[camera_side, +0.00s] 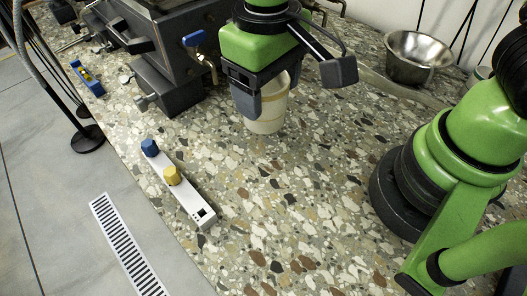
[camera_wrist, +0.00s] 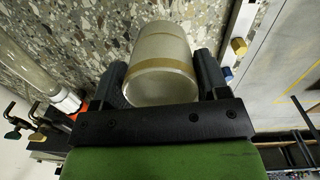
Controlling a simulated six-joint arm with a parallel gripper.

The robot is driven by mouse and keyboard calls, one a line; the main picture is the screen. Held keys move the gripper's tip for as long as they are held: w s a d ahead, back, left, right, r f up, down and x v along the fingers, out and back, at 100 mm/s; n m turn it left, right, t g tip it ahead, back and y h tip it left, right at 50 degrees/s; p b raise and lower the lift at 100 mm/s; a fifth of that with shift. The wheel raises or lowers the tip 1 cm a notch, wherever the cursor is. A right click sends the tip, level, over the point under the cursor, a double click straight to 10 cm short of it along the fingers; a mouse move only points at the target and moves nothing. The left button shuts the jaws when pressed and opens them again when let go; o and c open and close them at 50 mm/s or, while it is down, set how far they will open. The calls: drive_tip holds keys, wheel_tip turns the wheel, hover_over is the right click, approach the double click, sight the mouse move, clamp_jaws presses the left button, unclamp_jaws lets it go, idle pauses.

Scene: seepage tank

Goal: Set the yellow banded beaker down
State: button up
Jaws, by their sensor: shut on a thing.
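The yellow banded beaker (camera_side: 268,108) is a pale cup with a tan-yellow band, upright below my gripper (camera_side: 262,100) in the side view. My gripper's dark fingers are shut on it from both sides. In the wrist view the beaker (camera_wrist: 160,58) lies between the two fingers of my gripper (camera_wrist: 160,80), with its band near the open rim. Its base is at or close to the speckled counter (camera_side: 300,190); I cannot tell whether it touches. One finger hides part of the beaker's side.
A white bar with blue and yellow knobs (camera_side: 185,190) lies left of centre. A dark tank-like apparatus (camera_side: 165,60) with a blue-handled tap (camera_side: 194,39) stands behind left. A steel bowl (camera_side: 413,58) is at the back right. The counter's middle front is clear.

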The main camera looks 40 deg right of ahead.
drive_tip(key=shift+f, duration=1.25)
wheel_tip(320, 180, down, 10)
drive_tip(key=shift+r, duration=0.2)
drive_tip(key=shift+f, duration=0.15)
drive_tip(key=o, duration=0.9)
